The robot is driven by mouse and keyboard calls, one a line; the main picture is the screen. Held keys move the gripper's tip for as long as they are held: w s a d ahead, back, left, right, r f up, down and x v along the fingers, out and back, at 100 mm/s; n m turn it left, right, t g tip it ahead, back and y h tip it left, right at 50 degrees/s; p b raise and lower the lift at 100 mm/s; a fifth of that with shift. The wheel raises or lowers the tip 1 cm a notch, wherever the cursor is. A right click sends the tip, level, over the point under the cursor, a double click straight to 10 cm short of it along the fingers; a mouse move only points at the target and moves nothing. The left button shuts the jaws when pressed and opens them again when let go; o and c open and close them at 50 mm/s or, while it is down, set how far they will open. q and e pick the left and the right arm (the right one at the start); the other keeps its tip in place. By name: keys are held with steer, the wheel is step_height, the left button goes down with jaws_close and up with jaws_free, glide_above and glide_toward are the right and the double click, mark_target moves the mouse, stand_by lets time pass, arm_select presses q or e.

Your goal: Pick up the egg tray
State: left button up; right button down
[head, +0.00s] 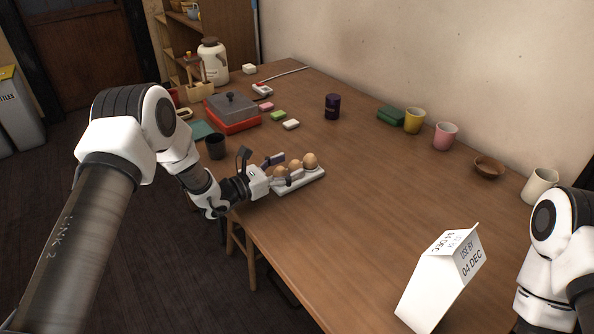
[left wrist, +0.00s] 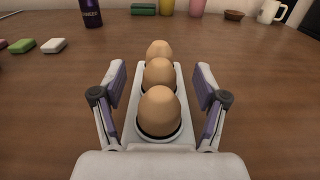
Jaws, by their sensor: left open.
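The egg tray (head: 312,178) is a narrow white tray on the wooden table, near its left edge in the head view. It bears a row of three brown eggs (head: 294,165). In the left wrist view the tray (left wrist: 141,92) runs straight away from me between the fingers. My left gripper (head: 283,168) is open, with one finger on each side of the tray's near part; in the left wrist view the gripper (left wrist: 161,88) shows a gap on both sides. My right arm shows at the right edge of the head view, but its gripper is out of frame.
A dark cup (head: 216,146) stands close beyond my left wrist. A red box with a grey lid (head: 233,112) and small coloured blocks (head: 278,115) lie farther back. A white carton (head: 440,280) stands front right. The table's middle is clear.

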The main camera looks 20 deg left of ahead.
arm_select(q)
steer(key=shift+x, duration=1.15)
jaws_close()
steer(key=shift+r, duration=0.1)
